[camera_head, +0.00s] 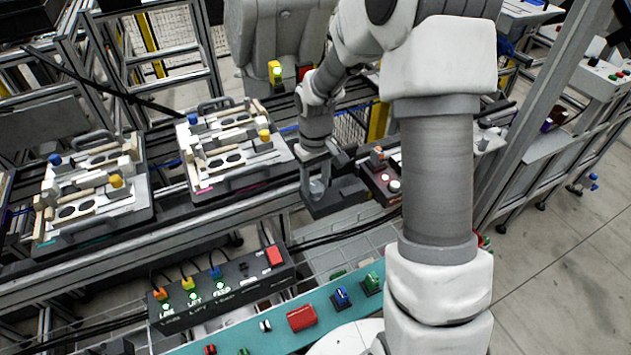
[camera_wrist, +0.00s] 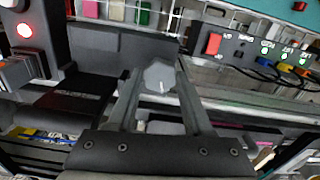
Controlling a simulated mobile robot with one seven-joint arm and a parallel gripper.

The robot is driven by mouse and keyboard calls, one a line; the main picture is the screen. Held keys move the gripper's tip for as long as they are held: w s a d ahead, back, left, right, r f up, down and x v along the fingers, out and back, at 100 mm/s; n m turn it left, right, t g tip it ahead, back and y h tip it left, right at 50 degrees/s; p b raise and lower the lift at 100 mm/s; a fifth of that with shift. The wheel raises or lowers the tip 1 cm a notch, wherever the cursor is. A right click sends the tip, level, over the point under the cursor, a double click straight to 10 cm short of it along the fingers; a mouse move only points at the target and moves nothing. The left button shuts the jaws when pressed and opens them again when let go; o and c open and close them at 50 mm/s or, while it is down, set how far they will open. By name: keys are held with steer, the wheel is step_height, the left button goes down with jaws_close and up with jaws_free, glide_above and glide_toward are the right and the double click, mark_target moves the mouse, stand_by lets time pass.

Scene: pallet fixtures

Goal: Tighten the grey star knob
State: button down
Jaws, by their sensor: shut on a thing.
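The grey star knob (camera_wrist: 160,77) shows in the wrist view as a pale, lobed head with a short white line on its face. It lies between the two finger ends of my gripper (camera_wrist: 159,70), which is shut on it. In the head view, my gripper (camera_head: 317,187) points down at a dark fixture (camera_head: 338,196) at the end of the rail. The knob is small and mostly hidden there by the fingers. I cannot tell how far it is turned.
Two pallets with light blocks, a near-left one (camera_head: 127,216) and another (camera_head: 200,188), stand on the conveyor left of my gripper. A black button box (camera_head: 235,290) and a teal panel (camera_head: 265,322) lie in front. A box with lit buttons (camera_head: 381,183) stands close on the right.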

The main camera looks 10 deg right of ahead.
steer(key=shift+m, duration=0.3)
steer(key=m+b, duration=0.1)
steer(key=m, duration=0.3)
steer(key=shift+m, duration=0.3)
steer(key=m, duration=0.5)
steer(key=shift+b, duration=0.35)
steer(key=m+p, duration=0.1)
steer(key=m, duration=0.4)
steer(key=shift+r+m, duration=0.1)
steer(key=shift+m, duration=0.3)
steer(key=shift+m+p, duration=1)
steer(key=shift+m, duration=1.1)
steer(key=shift+c, duration=1.5)
jaws_free()
